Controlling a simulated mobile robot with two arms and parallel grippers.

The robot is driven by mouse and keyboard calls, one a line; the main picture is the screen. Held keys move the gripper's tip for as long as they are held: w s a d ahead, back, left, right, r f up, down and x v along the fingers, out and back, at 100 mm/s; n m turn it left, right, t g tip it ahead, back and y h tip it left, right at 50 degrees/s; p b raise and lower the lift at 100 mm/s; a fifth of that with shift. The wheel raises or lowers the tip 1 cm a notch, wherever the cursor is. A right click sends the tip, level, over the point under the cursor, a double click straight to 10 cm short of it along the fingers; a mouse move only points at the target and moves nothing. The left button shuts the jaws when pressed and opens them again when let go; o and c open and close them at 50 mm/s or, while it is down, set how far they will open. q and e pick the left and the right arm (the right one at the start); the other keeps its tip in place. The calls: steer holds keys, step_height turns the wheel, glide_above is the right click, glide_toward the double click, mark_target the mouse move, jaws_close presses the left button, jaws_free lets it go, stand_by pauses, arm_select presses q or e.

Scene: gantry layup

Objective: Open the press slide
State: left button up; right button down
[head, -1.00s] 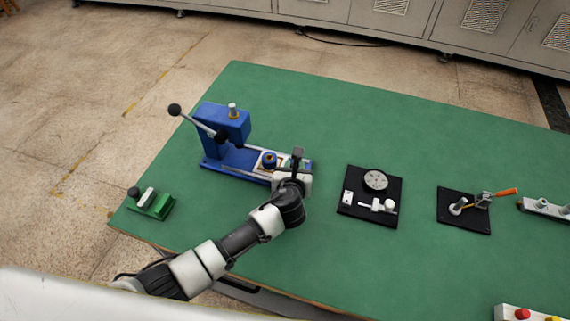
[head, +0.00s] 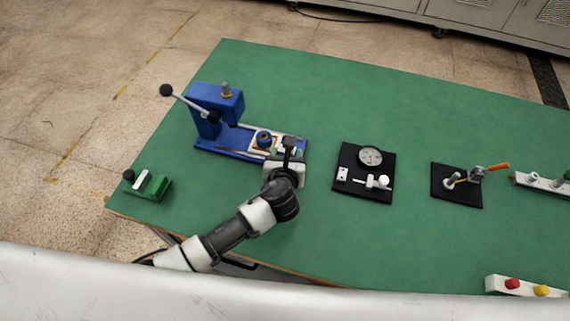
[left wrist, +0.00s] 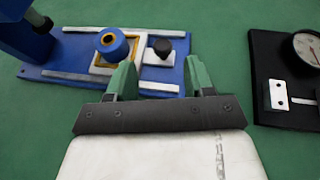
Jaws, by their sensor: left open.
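The blue press (head: 216,104) stands at the left of the green table, with a long lever ending in a black ball. Its blue base carries rails and a white slide plate (left wrist: 156,63) with a black knob (left wrist: 162,47). A blue round part with a tan centre (left wrist: 112,43) sits on the slide, out to the right of the press column. My left gripper (left wrist: 160,78) is open and empty, at the near edge of the base. In the left wrist view the knob shows beyond and between its green fingers, apart from them. The head view shows the left gripper (head: 288,150) partly hiding the base's right end.
A black plate with a dial gauge (head: 364,172) lies right of my gripper. Farther right are a black plate with an orange-handled clamp (head: 457,186) and a button box (head: 525,286). A green fixture (head: 148,185) stands at the near left corner. The table's far side is clear.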

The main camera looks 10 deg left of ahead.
arm_select(q)
steer(key=v, duration=0.6)
stand_by(0.4)
steer(key=shift+s, duration=0.1)
